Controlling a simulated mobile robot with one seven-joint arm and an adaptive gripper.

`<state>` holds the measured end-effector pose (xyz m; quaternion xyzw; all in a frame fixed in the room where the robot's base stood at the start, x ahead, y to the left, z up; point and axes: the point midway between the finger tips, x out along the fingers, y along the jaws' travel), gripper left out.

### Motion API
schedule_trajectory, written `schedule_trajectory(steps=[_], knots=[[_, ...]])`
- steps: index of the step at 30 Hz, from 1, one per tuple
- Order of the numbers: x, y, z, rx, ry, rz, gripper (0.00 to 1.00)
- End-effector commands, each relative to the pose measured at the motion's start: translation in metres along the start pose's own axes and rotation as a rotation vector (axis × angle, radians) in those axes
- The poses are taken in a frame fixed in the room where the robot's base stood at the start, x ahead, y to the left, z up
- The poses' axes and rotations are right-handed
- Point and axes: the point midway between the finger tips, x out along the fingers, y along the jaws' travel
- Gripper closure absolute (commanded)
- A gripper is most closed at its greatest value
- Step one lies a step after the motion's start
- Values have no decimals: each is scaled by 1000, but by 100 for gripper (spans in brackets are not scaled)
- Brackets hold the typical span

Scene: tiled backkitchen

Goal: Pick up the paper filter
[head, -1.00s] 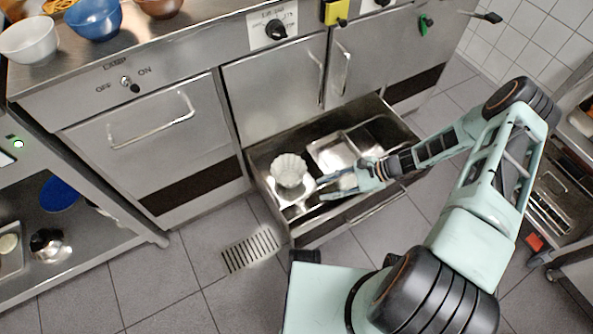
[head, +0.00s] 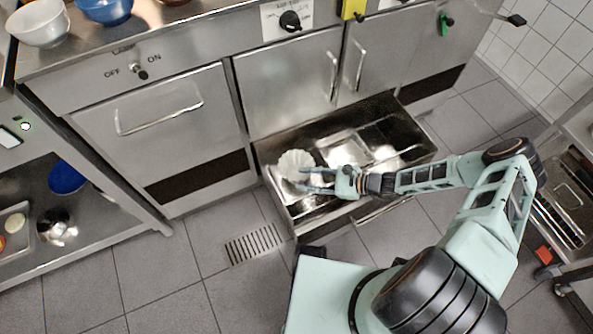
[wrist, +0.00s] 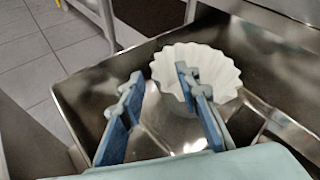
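The paper filter is a white, fluted cup (head: 295,164) in the left part of the open drawer (head: 272,193). In the wrist view the filter (wrist: 215,68) lies beyond my fingers, partly hidden by the right one. My gripper (head: 302,179) is inside the drawer area, at the filter's near right side. In the wrist view my gripper (wrist: 160,95) is open, with a wide gap between its two blue fingers and nothing clearly held. The right finger overlaps the filter in the picture; I cannot tell whether it touches.
Metal trays (head: 345,148) lie in the drawer right of the filter. The drawer walls surround my gripper closely. A steel counter with bowls (head: 40,22) is above left. A shelf cart (head: 565,200) stands at the right. The tiled floor in front is clear.

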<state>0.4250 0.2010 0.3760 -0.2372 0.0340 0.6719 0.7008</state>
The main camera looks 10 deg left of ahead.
Motion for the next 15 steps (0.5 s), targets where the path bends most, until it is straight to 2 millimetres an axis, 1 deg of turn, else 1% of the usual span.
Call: schedule_trajectory(steps=[9, 12, 15], knots=[[45, 1, 0, -2, -2, 1, 70], [50, 0, 0, -1, 0, 1, 70], [49, 0, 0, -1, 1, 0, 70]])
